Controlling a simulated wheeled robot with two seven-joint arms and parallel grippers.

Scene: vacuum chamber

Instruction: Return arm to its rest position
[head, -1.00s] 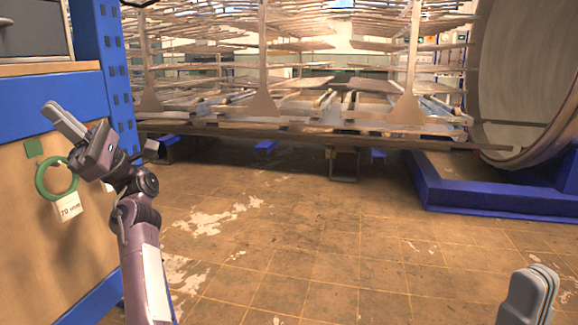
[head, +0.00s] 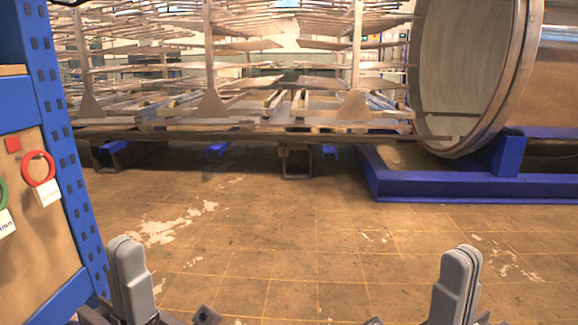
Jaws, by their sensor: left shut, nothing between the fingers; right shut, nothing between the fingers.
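My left gripper (head: 130,277) is low at the left of the head view, fingers pointing up and pressed together, empty. My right gripper (head: 456,283) is low at the right, also upright with its fingers together and empty. Both are in front of my body above the floor, wide apart and at about the same height. Neither touches anything that I can see. The lower parts of both arms are cut off by the bottom edge.
A blue-framed cabinet (head: 65,165) stands close at the left, with a red ring (head: 38,169) and a white tag on its panel. A metal rack (head: 210,105) and a round chamber (head: 465,70) on a blue base (head: 470,186) stand behind. The tiled floor (head: 300,235) between is clear.

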